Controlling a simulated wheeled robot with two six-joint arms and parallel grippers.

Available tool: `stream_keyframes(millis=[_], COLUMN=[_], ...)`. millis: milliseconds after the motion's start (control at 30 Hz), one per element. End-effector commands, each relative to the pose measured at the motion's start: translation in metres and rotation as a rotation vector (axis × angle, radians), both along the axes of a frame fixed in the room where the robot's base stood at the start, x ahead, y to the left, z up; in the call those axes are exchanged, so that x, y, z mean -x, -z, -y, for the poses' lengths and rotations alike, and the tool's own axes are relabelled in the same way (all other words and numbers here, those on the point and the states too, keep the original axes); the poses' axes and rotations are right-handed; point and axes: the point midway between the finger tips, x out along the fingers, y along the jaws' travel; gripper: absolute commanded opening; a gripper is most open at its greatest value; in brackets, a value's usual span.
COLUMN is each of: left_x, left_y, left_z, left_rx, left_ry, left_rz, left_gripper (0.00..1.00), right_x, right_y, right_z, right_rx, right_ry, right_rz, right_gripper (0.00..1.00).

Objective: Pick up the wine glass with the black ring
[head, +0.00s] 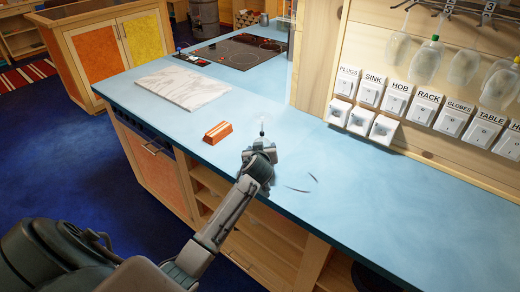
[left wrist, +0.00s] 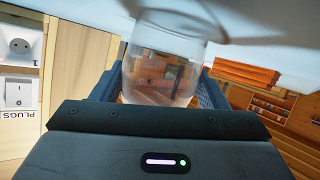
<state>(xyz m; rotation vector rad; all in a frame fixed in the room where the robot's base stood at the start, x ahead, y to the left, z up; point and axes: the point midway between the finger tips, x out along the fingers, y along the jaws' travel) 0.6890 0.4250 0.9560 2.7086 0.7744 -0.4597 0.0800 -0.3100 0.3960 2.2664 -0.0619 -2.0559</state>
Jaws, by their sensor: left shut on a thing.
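My left gripper (head: 262,148) is above the blue counter (head: 350,205), reaching away from me. It is shut on a clear glass, whose transparent bowl (left wrist: 160,70) shows between the two blue jaws in the left wrist view. In the head view the glass is hard to make out against the counter. A small dark mark (head: 262,119) shows just beyond the gripper; I cannot tell if it is the black ring. My right gripper is not in view.
An orange striped block (head: 217,133) lies left of the gripper, with a marble board (head: 183,88) and a black hob (head: 238,52) behind. Thin dark curved marks (head: 298,189) show on otherwise clear counter.

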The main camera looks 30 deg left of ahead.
Motion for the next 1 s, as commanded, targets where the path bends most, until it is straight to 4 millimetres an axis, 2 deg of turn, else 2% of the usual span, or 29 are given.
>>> stream_keyframes(millis=[267, 500, 1000], left_x=[0.0, 0.001, 0.112], left_y=[-0.006, -0.035, -0.044], left_z=[0.0, 0.001, 0.056], left_rx=[-0.001, 0.0, 0.003], left_ry=[0.0, 0.0, 0.0], left_rz=[0.002, 0.005, 0.002], left_gripper=[0.53, 0.53, 0.53], right_x=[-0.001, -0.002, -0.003], right_y=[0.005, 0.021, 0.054], right_z=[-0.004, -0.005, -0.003], right_rx=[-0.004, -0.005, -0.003], right_ry=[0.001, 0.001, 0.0], right_rz=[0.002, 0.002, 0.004], right_gripper=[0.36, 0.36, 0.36])
